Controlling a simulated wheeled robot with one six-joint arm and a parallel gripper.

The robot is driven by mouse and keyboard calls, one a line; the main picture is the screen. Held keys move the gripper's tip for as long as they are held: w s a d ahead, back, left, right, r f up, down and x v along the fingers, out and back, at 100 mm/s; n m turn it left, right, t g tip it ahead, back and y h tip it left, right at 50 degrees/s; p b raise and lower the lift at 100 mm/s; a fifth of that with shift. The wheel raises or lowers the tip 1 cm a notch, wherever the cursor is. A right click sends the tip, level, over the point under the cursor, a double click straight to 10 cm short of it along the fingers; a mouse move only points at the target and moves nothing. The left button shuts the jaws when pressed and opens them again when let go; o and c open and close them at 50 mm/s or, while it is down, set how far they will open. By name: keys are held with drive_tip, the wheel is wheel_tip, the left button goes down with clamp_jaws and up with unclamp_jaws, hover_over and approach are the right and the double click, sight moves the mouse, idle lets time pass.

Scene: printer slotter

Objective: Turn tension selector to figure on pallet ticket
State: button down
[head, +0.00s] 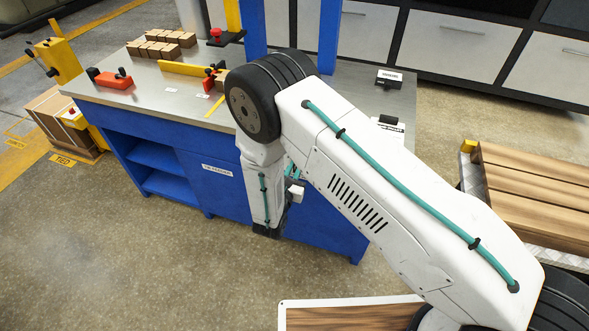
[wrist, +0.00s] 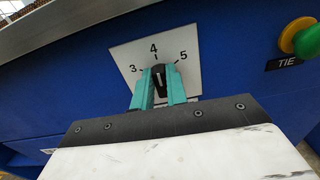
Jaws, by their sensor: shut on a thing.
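The tension selector is a black knob (wrist: 160,82) on a white square plate (wrist: 128,52) on the blue front panel. The plate shows the figures 3, 4 and 5 around the knob. The white pointer line on the knob points up, close to the 4. My gripper (wrist: 160,88) has its teal fingers on both sides of the knob and is shut on it. In the head view my arm hides the selector and most of the gripper.
A green button on a yellow base (wrist: 306,40) sits right of the plate, above a TIE label (wrist: 285,64). The steel-topped blue bench (head: 130,105) carries small boxes (head: 155,48) and red fixtures. Stacked brown boards (head: 530,190) stand at the right. Floor at front left is clear.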

drive_tip(key=shift+s+d+f+m, duration=0.1)
drive_tip(key=shift+m, duration=1.8)
drive_tip(key=shift+s+d+f+m, duration=0.1)
drive_tip(key=shift+d+m, duration=0.05)
drive_tip(key=shift+m, duration=1.75)
drive_tip(key=shift+d+f+m, duration=0.1)
drive_tip(key=shift+m, duration=1.8)
drive_tip(key=c, duration=1.4)
unclamp_jaws()
drive_tip(key=shift+s, duration=0.1)
drive_tip(key=v, duration=0.7)
drive_tip(key=shift+s+a, duration=0.15)
drive_tip(key=shift+s, duration=0.15)
